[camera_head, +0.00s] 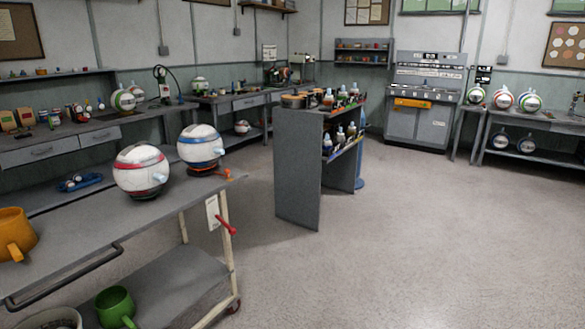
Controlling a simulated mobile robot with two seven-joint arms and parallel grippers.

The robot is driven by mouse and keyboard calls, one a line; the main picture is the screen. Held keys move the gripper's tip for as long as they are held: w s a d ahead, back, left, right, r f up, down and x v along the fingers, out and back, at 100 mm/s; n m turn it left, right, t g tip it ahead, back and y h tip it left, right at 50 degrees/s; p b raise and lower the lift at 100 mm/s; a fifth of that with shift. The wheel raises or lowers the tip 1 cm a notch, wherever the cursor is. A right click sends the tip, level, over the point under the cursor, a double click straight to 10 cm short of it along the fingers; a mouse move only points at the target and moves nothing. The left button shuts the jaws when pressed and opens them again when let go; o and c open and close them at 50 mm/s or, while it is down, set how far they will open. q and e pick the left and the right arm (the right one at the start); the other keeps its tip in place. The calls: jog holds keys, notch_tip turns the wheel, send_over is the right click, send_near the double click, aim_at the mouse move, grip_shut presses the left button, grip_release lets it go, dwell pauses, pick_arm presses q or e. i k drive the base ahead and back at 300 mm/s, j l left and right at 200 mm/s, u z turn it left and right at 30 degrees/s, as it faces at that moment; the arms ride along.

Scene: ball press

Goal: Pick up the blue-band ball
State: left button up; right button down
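The blue-band ball (201,140) is a white sphere with a blue stripe and a light blue knob on its right side. It sits on a low dark and orange base near the far right corner of the grey cart top (95,235). A similar red-band ball (140,170) stands just left of it and nearer to me, with a small gap or light contact I cannot tell. Neither of my grippers shows in this view.
An orange mug (14,235) stands at the cart's left. A green mug (115,306) is on the cart's lower shelf. A grey shelf unit (297,170) stands beyond. The floor (400,240) to the right is clear.

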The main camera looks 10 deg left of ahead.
aim_at(199, 145)
jog(key=i+l+u, duration=0.1)
jog(key=i, duration=1.5)
